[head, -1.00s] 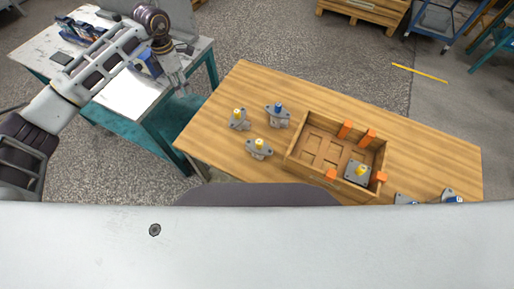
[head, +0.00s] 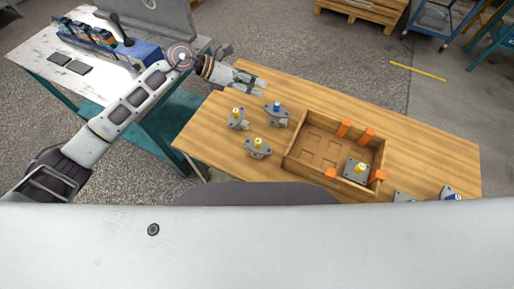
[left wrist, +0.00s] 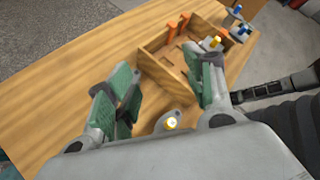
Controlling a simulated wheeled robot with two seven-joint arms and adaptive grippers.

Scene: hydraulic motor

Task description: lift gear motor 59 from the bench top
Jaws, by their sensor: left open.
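I cannot read which is gear motor 59. My left gripper (head: 262,86) is open and empty over the bench's far left part, beyond the blue-capped motor. My right gripper is not in view.
A wooden box (head: 310,167) with orange blocks holds another yellow-capped motor (head: 357,171). More motors (head: 450,195) sit at the bench's near right, partly cut off. A second table (head: 75,65) with a blue device stands at the left. The bench's far right is clear.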

